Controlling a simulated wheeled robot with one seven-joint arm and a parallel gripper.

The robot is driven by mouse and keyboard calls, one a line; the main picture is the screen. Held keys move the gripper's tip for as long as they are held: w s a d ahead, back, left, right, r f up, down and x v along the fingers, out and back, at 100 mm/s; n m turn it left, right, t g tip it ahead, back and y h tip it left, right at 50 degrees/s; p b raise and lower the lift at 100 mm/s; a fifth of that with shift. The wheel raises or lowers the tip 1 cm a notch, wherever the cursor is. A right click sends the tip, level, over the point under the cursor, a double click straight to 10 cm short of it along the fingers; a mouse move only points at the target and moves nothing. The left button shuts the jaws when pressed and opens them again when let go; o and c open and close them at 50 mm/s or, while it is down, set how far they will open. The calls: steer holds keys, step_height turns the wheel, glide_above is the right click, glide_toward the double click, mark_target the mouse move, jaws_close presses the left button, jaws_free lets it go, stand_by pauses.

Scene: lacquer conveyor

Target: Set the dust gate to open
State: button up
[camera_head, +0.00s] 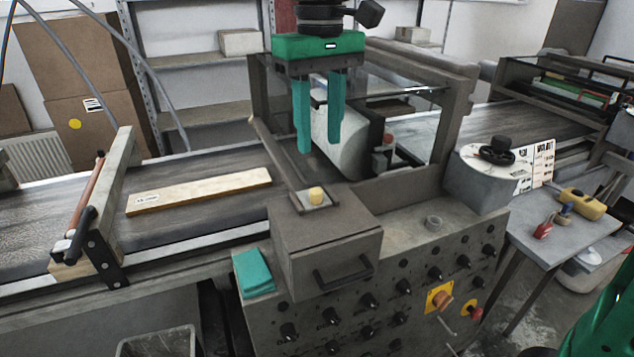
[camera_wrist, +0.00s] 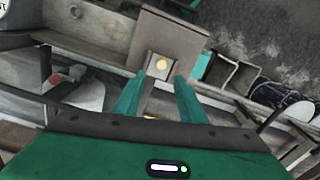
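No part carries a readable dust gate label, so I cannot tell for sure which one it is. A pale yellow knob (camera_head: 316,194) sits on a small square plate on top of the grey metal box (camera_head: 325,243) at the front of the machine. The knob also shows in the wrist view (camera_wrist: 161,64), beyond and between my fingertips. A black hand knob (camera_head: 497,150) stands on a round white dial at the right. My gripper (camera_head: 320,145) has green fingers, spread apart and empty, above and behind the yellow knob, not touching it.
A conveyor (camera_head: 215,165) carries a labelled wooden board (camera_head: 200,190). The machine's grey frame (camera_head: 455,110) surrounds a white roller behind my fingers. A teal cloth (camera_head: 254,272) lies left of the box. Front knobs and a yellow-plated switch (camera_head: 439,297) are below. A side table (camera_head: 560,235) holds tools.

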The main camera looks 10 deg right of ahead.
mark_target(317, 191)
steer(key=f, duration=1)
steer(key=shift+a+f, duration=0.2)
steer(key=shift+f, duration=0.1)
jaws_close()
